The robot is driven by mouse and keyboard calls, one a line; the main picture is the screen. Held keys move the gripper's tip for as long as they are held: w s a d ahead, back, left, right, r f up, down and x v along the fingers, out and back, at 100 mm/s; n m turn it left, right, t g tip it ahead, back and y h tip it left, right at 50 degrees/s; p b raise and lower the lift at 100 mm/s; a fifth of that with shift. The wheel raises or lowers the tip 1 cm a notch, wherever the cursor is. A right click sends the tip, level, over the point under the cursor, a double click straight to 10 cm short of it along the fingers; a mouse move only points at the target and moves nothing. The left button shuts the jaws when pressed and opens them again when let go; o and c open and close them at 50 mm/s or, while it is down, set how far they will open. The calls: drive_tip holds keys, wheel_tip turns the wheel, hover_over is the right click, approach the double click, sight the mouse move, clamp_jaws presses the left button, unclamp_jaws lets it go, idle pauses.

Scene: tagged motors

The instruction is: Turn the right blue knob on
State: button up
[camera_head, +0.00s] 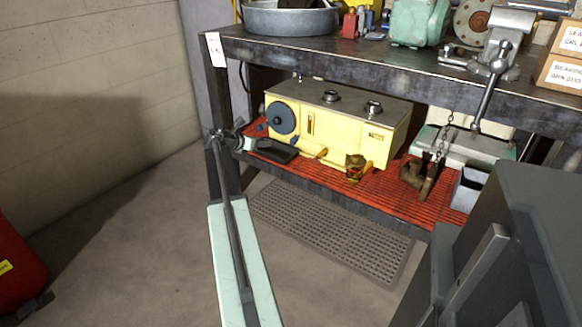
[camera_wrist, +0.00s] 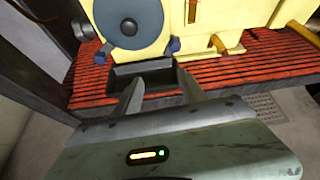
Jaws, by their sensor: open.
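The yellow machine (camera_head: 345,135) stands on a red slatted shelf under the bench, with a large grey-blue disc (camera_head: 282,118) on its front. In the wrist view, the right blue knob (camera_wrist: 174,45) is small and sits low on the machine front, right of the disc. The left blue knob (camera_wrist: 83,30) is at the disc's other side. My gripper (camera_wrist: 160,78) is open and empty, its two fingers pointing at the machine below the right knob and apart from it. In the head view, my gripper (camera_head: 243,141) is at the shelf's left front edge; the right knob is hard to make out there.
A black tray (camera_head: 277,152) lies on the red shelf (camera_head: 390,195) before the machine, close to my fingers. Brass valves (camera_head: 355,172) stand right of it. The bench leg (camera_head: 218,140) is close on the left. The floor in front is clear, with a grey mat (camera_head: 320,225).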

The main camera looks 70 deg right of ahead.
drive_tip(key=n+g+h+b, duration=0.1)
drive_tip(key=n+b, duration=0.1)
approach(292, 140)
drive_tip(key=d, duration=0.1)
drive_tip(key=x, duration=0.2)
drive_tip(key=b+x, duration=0.1)
drive_tip(key=x, duration=0.2)
drive_tip(key=b+x, duration=0.1)
drive_tip(key=x, duration=0.1)
drive_tip(key=shift+f, duration=0.45)
drive_tip(key=shift+s+d+f, duration=0.1)
drive_tip(key=shift+s+d, duration=0.15)
drive_tip(key=shift+d, duration=0.2)
clamp_jaws()
